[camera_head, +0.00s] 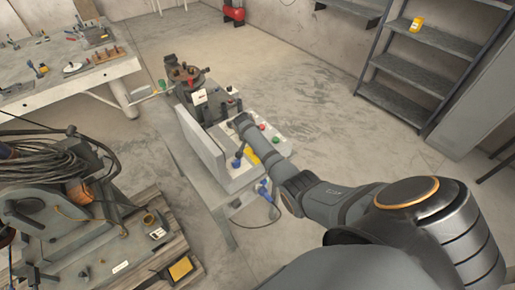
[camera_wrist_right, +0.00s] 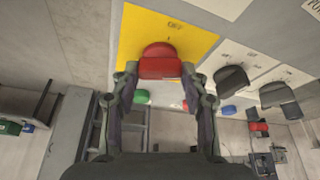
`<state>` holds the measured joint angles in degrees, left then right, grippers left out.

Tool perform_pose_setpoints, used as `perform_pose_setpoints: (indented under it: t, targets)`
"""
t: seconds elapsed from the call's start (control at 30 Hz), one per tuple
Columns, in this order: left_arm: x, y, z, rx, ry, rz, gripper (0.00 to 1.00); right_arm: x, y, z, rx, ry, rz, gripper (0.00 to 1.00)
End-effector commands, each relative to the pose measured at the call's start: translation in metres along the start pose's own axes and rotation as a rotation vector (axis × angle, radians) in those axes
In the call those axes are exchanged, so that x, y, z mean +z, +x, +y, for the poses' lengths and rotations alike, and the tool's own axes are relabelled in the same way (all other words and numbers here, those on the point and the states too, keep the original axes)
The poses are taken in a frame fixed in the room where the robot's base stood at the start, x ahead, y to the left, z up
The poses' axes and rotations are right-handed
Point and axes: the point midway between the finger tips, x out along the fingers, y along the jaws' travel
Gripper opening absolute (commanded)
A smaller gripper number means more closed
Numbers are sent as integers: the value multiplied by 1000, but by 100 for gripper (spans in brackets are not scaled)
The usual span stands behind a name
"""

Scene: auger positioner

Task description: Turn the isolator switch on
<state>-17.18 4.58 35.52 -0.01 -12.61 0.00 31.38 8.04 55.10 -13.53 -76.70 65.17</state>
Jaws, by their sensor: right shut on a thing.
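The isolator switch is a red knob (camera_wrist_right: 160,62) on a yellow plate (camera_wrist_right: 200,38) in the right wrist view. Lettering that looks like "OFF" is printed on the plate beside the knob. My right gripper (camera_wrist_right: 160,72) has one finger on each side of the knob and is shut on it. In the head view my right gripper (camera_head: 242,124) reaches over the grey control panel (camera_head: 226,181), and part of the yellow plate (camera_head: 251,157) shows beside the arm. The knob is hidden there. My left gripper is not in view.
Black knobs (camera_wrist_right: 231,79) and a green button (camera_wrist_right: 141,97) sit near the switch. A machine (camera_head: 187,77) stands behind the panel. A workbench (camera_head: 70,80) is at the left, a cluttered pallet (camera_head: 185,215) at lower left, and shelves (camera_head: 410,75) at the right. Open floor lies between.

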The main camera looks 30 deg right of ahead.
Motion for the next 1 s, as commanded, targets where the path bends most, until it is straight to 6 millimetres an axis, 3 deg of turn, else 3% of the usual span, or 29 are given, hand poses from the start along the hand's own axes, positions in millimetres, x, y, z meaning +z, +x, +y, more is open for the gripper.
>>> perform_pose_setpoints:
  t: [0.43, 1.0]
  targets:
    - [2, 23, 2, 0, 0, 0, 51, 0, 1, -2, 103, 255, 1, 14]
    - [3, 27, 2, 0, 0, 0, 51, -1, 0, -3, 129, 319, 0, 14]
